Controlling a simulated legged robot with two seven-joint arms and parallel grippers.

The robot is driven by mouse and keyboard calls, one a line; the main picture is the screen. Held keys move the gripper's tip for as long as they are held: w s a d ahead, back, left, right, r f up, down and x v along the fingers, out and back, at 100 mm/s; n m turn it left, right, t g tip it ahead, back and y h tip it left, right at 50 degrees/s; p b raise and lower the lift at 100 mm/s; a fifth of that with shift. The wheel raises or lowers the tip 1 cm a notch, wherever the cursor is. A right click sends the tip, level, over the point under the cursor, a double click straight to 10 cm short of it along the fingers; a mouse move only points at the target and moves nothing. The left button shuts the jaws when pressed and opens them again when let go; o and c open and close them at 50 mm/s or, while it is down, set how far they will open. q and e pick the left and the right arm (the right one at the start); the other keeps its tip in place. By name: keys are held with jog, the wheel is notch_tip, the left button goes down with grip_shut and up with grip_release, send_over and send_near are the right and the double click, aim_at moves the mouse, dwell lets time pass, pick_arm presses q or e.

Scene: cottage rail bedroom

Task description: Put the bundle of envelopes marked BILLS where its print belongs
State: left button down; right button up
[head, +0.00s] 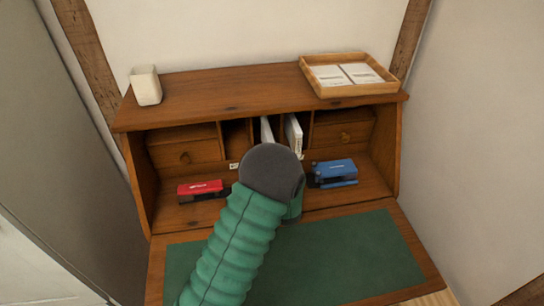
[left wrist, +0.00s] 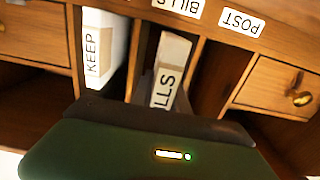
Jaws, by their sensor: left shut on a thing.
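The white envelope bundle marked BILLS (left wrist: 172,62), with only "LLS" readable, stands on edge between two dividers in the left wrist view. It sits in the pigeonhole at the BILLS label (left wrist: 178,5), partly inside. In the head view its white edge (head: 266,130) shows just beyond my arm. My left gripper (left wrist: 160,108) is shut on the bundle at the pigeonhole's mouth; the fingertips are mostly hidden. In the head view my left gripper's dark wrist covers them and the label below. My right gripper is not in view.
A KEEP bundle (left wrist: 98,50) fills the neighbouring pigeonhole. The one at the POST label (left wrist: 241,22) looks empty. A tray (head: 313,83) and white cup (head: 146,86) are on top. The green writing surface (head: 350,250) is clear.

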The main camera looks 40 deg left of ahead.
pick_arm(q)
jog(key=shift+b+x, duration=0.35)
jog(key=shift+x, duration=1.6)
jog(key=shift+a+f+b, duration=0.1)
jog(key=shift+f+b, duration=0.25)
jog(key=c, duration=1.2)
grip_release()
jog(key=p+v, duration=0.1)
jog(key=v, duration=2.3)
jog(key=shift+w+f, duration=0.1)
